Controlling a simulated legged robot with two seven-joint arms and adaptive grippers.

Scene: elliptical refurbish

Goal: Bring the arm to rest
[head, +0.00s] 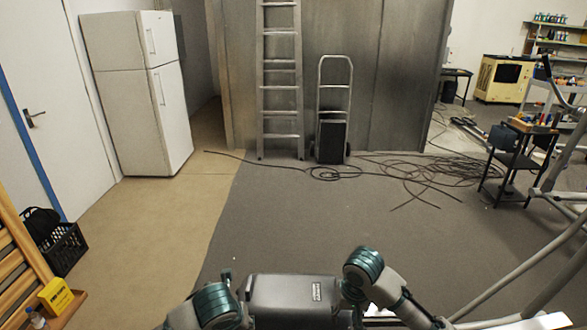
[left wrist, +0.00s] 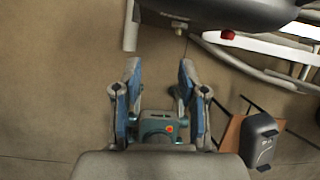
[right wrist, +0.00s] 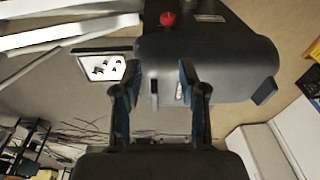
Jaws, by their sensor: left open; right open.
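My left gripper (left wrist: 158,78) is open and empty in the left wrist view, with its two blue-lined fingers apart over bare brown floor. My right gripper (right wrist: 160,76) is open and empty in the right wrist view. Its fingertips appear in front of a dark grey body with a red button, which looks like my own; I cannot tell the gap between them. In the head view my two arms show at the bottom edge, folded on either side of my dark body. The fingers of both grippers are not clear there.
The grey tubes of an elliptical machine (head: 536,282) stand close on my right. A black side table (head: 515,160) and loose cables (head: 425,172) lie beyond. A wooden rack (head: 22,262) and black crate (head: 62,248) are at left.

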